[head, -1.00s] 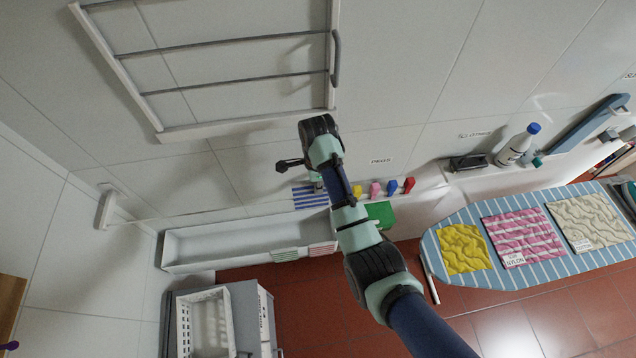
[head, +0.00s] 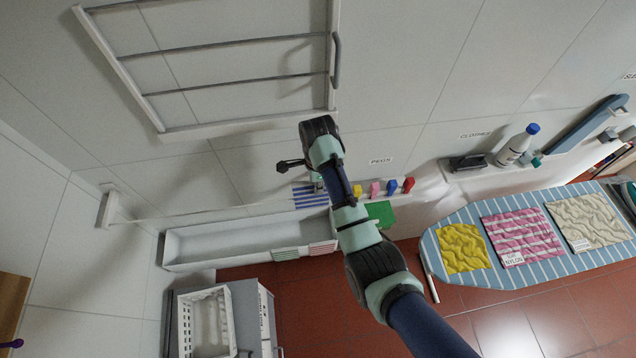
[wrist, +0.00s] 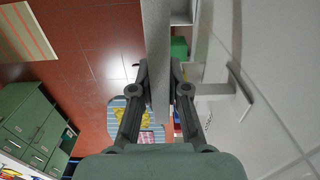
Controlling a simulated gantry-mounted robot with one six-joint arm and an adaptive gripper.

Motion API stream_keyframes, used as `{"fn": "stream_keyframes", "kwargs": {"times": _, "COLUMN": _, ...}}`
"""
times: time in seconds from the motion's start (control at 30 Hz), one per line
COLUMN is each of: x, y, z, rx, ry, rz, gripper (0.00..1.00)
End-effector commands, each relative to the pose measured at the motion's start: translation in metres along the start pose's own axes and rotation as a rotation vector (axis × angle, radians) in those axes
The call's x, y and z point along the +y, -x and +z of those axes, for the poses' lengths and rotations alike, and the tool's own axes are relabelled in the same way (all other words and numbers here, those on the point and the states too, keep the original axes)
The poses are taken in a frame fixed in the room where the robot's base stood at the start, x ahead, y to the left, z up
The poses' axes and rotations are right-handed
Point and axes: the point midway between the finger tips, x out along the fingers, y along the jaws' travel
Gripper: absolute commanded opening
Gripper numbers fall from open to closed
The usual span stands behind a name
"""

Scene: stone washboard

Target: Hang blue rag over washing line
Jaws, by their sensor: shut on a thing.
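The blue-and-white striped rag (head: 309,196) shows in the head view beside my wrist, against the pale wall. My gripper (head: 318,184) is mostly hidden behind my own arm there. In the wrist view my gripper (wrist: 160,80) has its two fingers on either side of a narrow grey strip, probably the rag seen nearly edge-on. The gripper is shut on the rag. The thin washing line (head: 200,212) runs from a wall bracket at the left towards the rag. I cannot tell whether the rag touches the line or lies over it.
A white trough (head: 210,243) lies below the line, with green-striped (head: 286,254) and red-striped (head: 323,249) cloths at its front edge. Coloured pegs (head: 375,188) stand right of my wrist. A drying rack (head: 160,131) is above. An ironing board (head: 470,212) stands at right.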

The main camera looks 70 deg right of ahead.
Motion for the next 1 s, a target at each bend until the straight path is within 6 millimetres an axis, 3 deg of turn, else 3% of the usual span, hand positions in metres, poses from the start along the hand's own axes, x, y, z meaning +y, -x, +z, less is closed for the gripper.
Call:
{"fn": "stream_keyframes", "kwargs": {"times": 0.37, "x": 0.0, "y": -0.002, "z": 0.0, "rx": 0.0, "ry": 0.0, "rz": 0.0, "gripper": 0.0}}
{"fn": "stream_keyframes", "kwargs": {"times": 1.0, "x": 0.0, "y": -0.028, "z": 0.0, "rx": 0.0, "ry": 0.0, "rz": 0.0, "gripper": 0.0}}
